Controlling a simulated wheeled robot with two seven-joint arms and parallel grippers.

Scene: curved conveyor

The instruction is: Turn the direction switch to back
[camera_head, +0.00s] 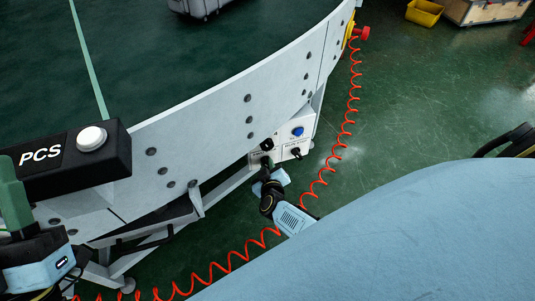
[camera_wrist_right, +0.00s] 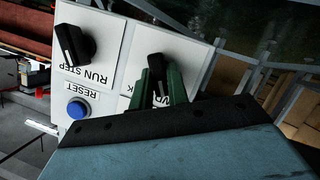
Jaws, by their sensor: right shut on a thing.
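The direction switch is a black knob (camera_wrist_right: 155,68) on a white panel, between the green fingers of my right gripper (camera_wrist_right: 162,85) in the wrist view. The fingers are shut on it from both sides. Its label is mostly hidden by the fingers; only a few letters show. In the head view the same knob (camera_head: 267,144) sits at the left of the control box (camera_head: 287,134), with my right gripper (camera_head: 265,162) just below it. My left gripper (camera_head: 14,198) is at the left edge of the head view, its green fingers partly visible, and its opening is unclear.
Beside the switch are a black RUN STEP knob (camera_wrist_right: 72,46) and a blue RESET button (camera_wrist_right: 78,109). The curved conveyor (camera_head: 215,108) rises above the box. A red coiled hose (camera_head: 322,180) hangs close to my right arm. A black PCS box (camera_head: 65,162) stands at left.

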